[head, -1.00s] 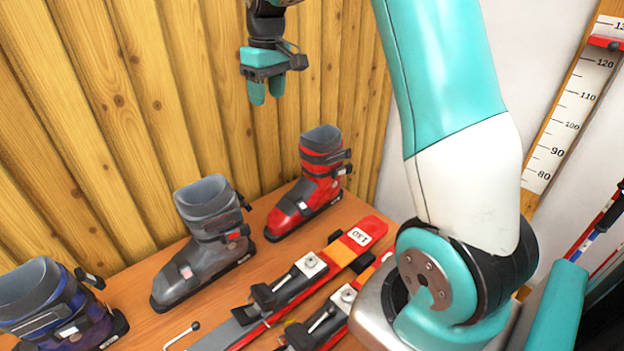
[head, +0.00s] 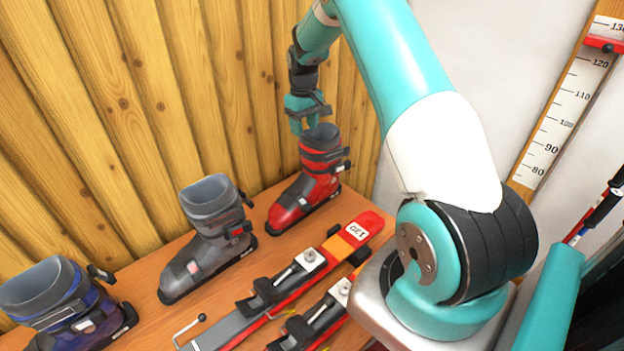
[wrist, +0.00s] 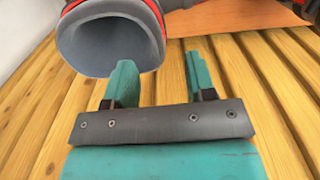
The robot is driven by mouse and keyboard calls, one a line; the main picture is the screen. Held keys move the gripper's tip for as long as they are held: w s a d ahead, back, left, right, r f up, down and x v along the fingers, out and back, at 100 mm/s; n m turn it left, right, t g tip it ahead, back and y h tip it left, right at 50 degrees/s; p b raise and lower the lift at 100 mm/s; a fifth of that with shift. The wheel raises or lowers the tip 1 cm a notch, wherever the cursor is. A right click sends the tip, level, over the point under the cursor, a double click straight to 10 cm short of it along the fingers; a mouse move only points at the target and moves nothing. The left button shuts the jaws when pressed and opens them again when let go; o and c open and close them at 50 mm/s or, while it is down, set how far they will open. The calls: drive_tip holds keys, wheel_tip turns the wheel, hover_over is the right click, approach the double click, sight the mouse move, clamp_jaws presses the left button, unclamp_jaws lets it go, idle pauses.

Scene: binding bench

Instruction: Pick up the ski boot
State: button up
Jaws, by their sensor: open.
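Three ski boots stand in a row on the wooden bench: a red one (head: 305,190) at the back, a grey one (head: 207,248) in the middle and a blue one (head: 62,305) at the front left. My gripper (head: 305,124) is at the top of the red boot, on the wall side, pointing down. In the wrist view my gripper (wrist: 160,78) has its two teal fingers apart with nothing between them. The red boot's grey-lined opening (wrist: 105,42) is just beyond the left finger. I cannot tell whether they touch.
Skis with bindings (head: 300,285) lie on the bench (head: 150,325) to the right of the boots. A wooden plank wall (head: 110,120) stands close behind the boots. A height scale (head: 570,110) is on the right wall.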

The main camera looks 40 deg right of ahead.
sight(306, 139)
drive_tip(key=shift+s+f+p, duration=0.2)
drive_tip(key=shift+f+p, duration=1.05)
drive_tip(key=shift+f, duration=1.45)
clamp_jaws()
